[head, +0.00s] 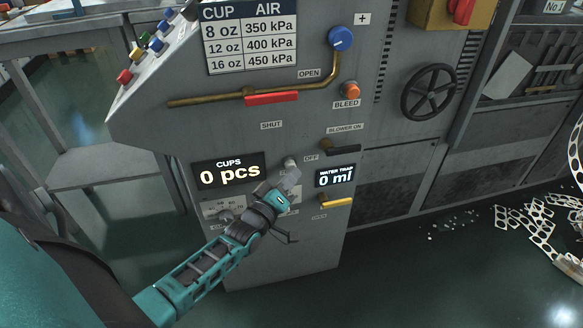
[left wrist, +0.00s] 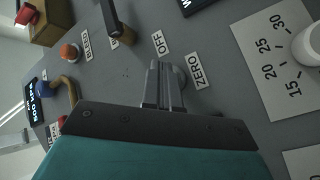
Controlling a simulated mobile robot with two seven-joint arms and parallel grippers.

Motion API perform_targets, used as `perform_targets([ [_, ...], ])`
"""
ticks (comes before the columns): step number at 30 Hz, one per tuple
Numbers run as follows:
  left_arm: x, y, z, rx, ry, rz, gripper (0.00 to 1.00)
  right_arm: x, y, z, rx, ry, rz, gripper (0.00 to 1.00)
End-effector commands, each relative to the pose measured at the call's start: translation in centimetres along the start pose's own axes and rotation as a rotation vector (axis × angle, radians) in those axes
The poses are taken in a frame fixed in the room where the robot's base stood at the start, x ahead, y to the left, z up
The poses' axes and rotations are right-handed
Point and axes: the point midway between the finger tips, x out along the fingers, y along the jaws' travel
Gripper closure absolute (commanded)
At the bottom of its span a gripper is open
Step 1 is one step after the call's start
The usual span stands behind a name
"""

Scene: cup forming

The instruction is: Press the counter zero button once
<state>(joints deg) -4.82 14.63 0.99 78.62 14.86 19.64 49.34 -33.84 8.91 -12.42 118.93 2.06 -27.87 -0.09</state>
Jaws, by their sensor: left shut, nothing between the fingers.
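The counter's CUPS display (head: 229,172) reads 0 pcs on the grey machine panel. A small grey round button (head: 290,162) sits just right of it. In the left wrist view this button (left wrist: 181,76) shows partly behind my fingers, beside the ZERO label (left wrist: 197,71). My left gripper (head: 291,177) is shut and empty, with its fingertips at the panel close to the button. In the left wrist view the closed fingers (left wrist: 162,82) point at the button area. I cannot tell whether they touch it. My right gripper is not in view.
The WATER TRAP display (head: 336,177) reads 0 ml, with a yellow handle (head: 337,202) below it. A black blower lever (head: 342,149) and an orange BLEED button (head: 351,90) sit above. A white knob with a scale (left wrist: 270,62) lies right in the wrist view.

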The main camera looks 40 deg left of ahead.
Motion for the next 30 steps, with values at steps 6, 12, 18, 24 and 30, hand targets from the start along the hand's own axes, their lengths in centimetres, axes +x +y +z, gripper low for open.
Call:
perform_targets([
  [6,-0.9,0.7,0.5,0.0,0.0,-0.001,1.0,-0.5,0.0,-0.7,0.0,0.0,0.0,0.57],
  [12,-1.0,0.7,0.7,0.001,0.0,0.0,1.0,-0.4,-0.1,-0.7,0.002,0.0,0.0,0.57],
  [18,-1.1,0.8,0.7,0.0,0.0,0.0,1.0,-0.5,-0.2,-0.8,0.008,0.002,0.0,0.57],
  [24,-2.1,1.6,1.4,-0.002,-0.002,-0.001,1.0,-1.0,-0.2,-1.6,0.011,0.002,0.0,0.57],
  [30,-3.5,2.6,2.4,-0.002,-0.001,-0.002,1.0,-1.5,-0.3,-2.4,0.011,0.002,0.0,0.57],
])
